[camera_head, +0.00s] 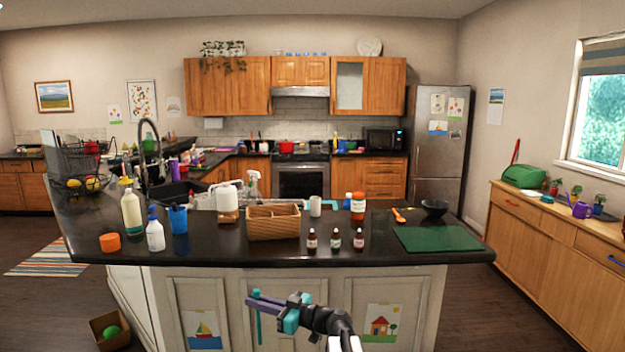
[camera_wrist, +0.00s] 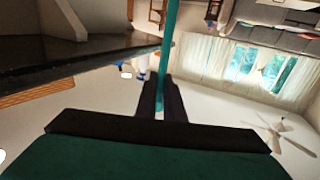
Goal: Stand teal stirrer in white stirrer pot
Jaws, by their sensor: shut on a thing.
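My gripper (camera_head: 256,300) is in front of the counter's near side, below the worktop edge, pointing left in the head view. It is shut on the teal stirrer (camera_head: 259,328), a thin rod that hangs down from the fingertips. In the wrist view the stirrer (camera_wrist: 166,48) runs between the two dark fingers (camera_wrist: 161,95) and out past the top edge. A small white cup-like vessel (camera_head: 315,206) stands on the counter, right of the wicker basket. It may be the white stirrer pot, but I cannot tell for sure. Nothing shows in it.
The dark counter (camera_head: 210,249) holds a wicker basket (camera_head: 273,223), several small dark bottles (camera_head: 335,239), an orange-and-white bottle (camera_head: 358,206), a green board (camera_head: 438,239), a blue cup (camera_head: 178,220) and a spray bottle (camera_head: 155,235). A box with a green ball (camera_head: 112,331) is on the floor.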

